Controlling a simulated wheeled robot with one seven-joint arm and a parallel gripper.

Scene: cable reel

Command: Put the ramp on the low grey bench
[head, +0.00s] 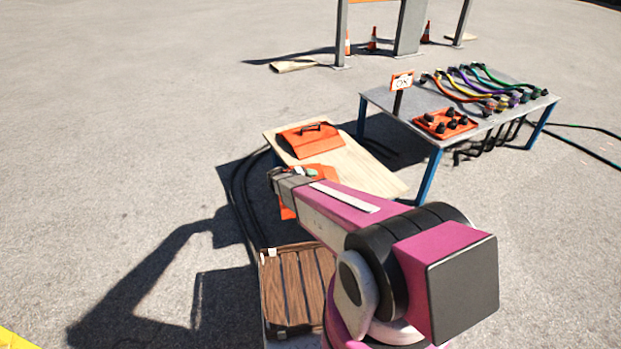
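An orange ramp (310,139) with sloped sides and a dark handle on top lies on the far left part of a pale wooden board (385,180). More orange (287,212) shows around the end of my arm, partly hidden; I cannot tell whether it is a second ramp or what it rests on. The end of my arm (285,181) is over the board's near left side, just nearer than the ramp. My fingertips are hidden, so their opening does not show. I cannot make out a low grey bench with certainty; a grey edge (277,343) shows under the brown slatted case.
The brown slatted case (292,290) is at the lower middle, beside my arm. A grey table (377,98) with blue legs holds coloured cables, an orange tray (420,125) and a sign (402,80). Black cable (236,190) lies left of the board. Open pavement spreads left.

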